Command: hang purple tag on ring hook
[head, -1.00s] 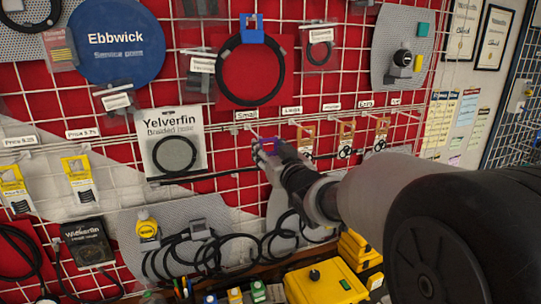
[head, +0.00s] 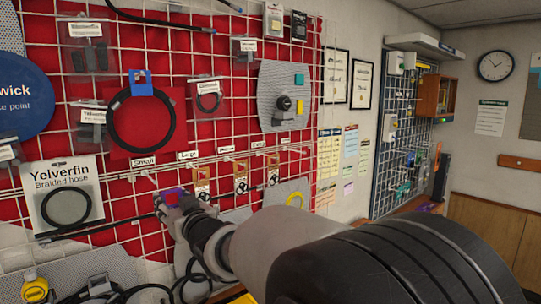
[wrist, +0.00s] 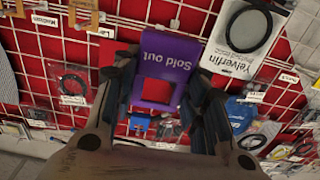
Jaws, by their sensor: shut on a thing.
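The purple tag (wrist: 165,50) is a flat card with white "Sold out" lettering and a square cut-out, filling the middle of the wrist view. My gripper (wrist: 160,100) is shut on it, with fingers on both sides. In the head view the tag (head: 171,194) is a small purple patch at the end of my gripper (head: 180,204), partly hidden by it. An empty pale hook (head: 151,175) sticks out under that label. I cannot tell which hook is the ring hook, or whether the tag touches one.
Tan tags with fittings (head: 202,184) hang to the right under other labels. The Yelverfin hose pack (head: 66,196) hangs to the left, and a large black ring (head: 141,120) hangs above. A black hose crosses the grid near my gripper.

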